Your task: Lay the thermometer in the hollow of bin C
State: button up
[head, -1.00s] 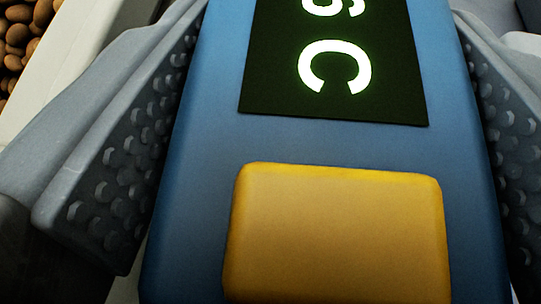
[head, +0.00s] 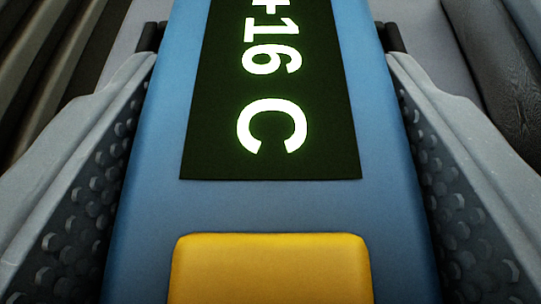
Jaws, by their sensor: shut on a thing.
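The thermometer (head: 160,212) is a blue body with a dark display (head: 215,120) reading "+16 C" in pale glowing characters and a yellow block (head: 270,270) near the bottom of the picture. It fills the middle of the head view. My gripper (head: 268,150) is shut on it, with one grey studded finger along each side. The far end of the thermometer runs out of the top of the picture. Bin C and its hollow cannot be made out in this view.
Dark ridged shapes (head: 50,60) lie behind the left finger. A pale grey surface (head: 425,45) and a dark rounded, roller-like thing (head: 510,80) show behind the right finger. The thermometer hides most of what lies beyond.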

jog(key=shift+f, duration=0.2)
jog(key=o, duration=1.1)
jog(key=shift+c, duration=0.2)
jog(key=shift+f+b, duration=0.15)
jog(key=shift+b, duration=0.55)
jog(key=p+v, duration=0.4)
jog(key=v, duration=1)
jog(key=shift+a, duration=0.2)
